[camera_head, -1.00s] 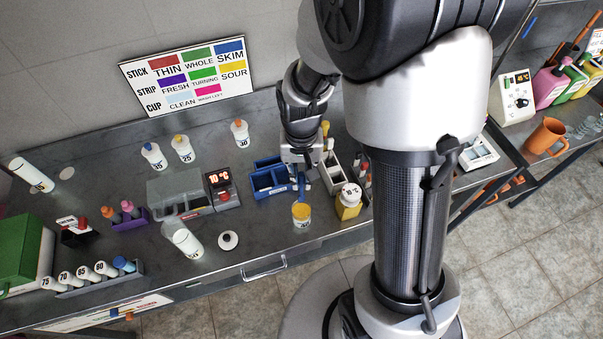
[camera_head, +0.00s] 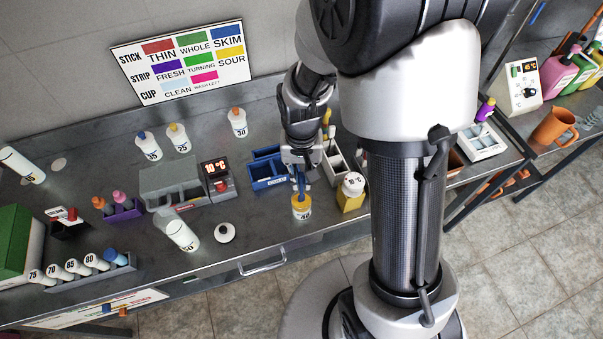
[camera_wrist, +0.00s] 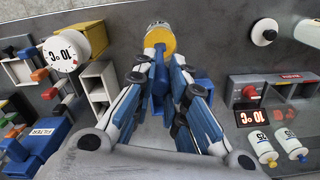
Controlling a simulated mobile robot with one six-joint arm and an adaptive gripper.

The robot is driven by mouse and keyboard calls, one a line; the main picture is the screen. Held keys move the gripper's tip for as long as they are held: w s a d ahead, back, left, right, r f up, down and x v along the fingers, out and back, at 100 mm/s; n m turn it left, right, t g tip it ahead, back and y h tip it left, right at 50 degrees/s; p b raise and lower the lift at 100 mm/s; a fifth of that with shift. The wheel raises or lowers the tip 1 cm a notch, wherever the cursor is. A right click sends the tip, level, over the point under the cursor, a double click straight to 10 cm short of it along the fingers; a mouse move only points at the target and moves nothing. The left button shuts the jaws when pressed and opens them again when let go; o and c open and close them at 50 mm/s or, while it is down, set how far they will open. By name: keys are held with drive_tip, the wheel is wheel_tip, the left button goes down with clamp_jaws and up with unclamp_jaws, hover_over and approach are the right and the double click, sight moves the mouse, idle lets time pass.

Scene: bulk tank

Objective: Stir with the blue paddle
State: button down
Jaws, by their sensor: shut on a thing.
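My gripper (camera_head: 300,164) is shut on the blue paddle (camera_head: 299,184) and points down near the bench's front edge. The paddle's lower end meets the open top of a small white cup with yellow contents or rim (camera_head: 301,203). In the wrist view, the blue paddle (camera_wrist: 159,78) sits between my gripper's fingers (camera_wrist: 161,68), and the yellow-topped cup (camera_wrist: 158,37) is just beyond them. The paddle's tip is hidden there, so its depth in the cup cannot be told.
A blue bin (camera_head: 266,176) stands close to the left of my gripper. A grey unit with a red display (camera_head: 214,170) stands farther left.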

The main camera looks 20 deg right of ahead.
sight(301, 195)
drive_tip(key=shift+f+b, duration=1.85)
drive_tip(key=shift+f, duration=0.7)
drive_tip(key=shift+a, duration=0.1)
